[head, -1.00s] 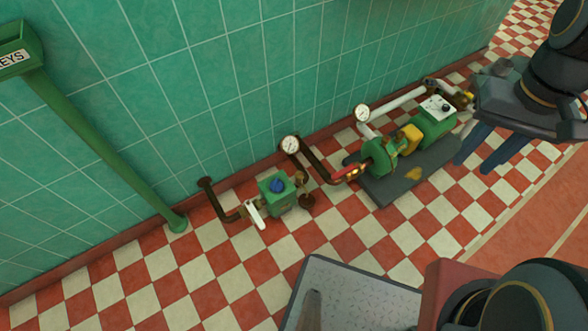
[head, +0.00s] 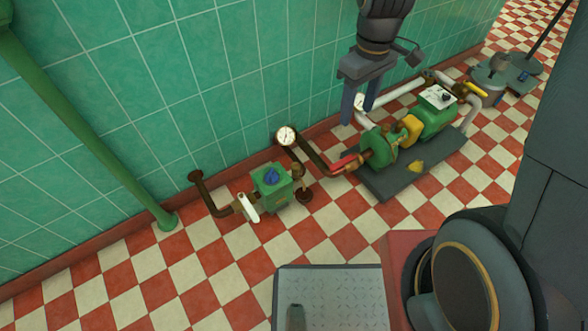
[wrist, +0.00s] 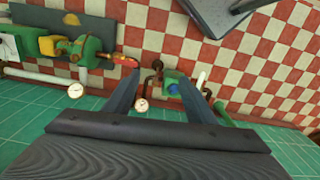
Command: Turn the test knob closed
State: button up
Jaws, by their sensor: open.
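A blue knob (head: 271,176) sits on top of a small green box (head: 272,198) in a brown pipe run by the wall. No label is readable on it, so I cannot confirm that it is the test knob. My gripper (head: 357,110) is open and empty in the head view, to the right of and apart from the blue knob. In the wrist view my gripper (wrist: 159,82) spreads its fingers, with the blue knob (wrist: 173,89) in the gap between them but farther off. A white lever (head: 248,207) is left of the box.
A round gauge (head: 286,135) stands behind the box. A small brown handwheel (head: 304,195) is beside it. A red handle (head: 343,163) leads to a green pump (head: 381,150) on a dark base. A green post (head: 95,130) crosses at left.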

jog(key=w+a+f+n+b, duration=0.3)
jog(key=w+f+b, duration=0.15)
jog(key=f, duration=0.55)
jog(key=w+a+f+n+b, duration=0.4)
jog(key=w+f, duration=0.2)
jog(key=f, duration=0.3)
jog(key=n+b, duration=0.7)
jog(key=b, duration=0.2)
send_over(296, 165)
notch_tip(296, 165, down, 21)
jog(key=shift+s+f, duration=0.1)
jog(key=shift+f, duration=0.1)
jog(key=shift+a+f+b, duration=0.1)
jog(key=shift+f+b, duration=1.3)
jog(key=shift+f, duration=2.45)
jog(key=c, duration=1)
jog(key=shift+c, duration=0.2)
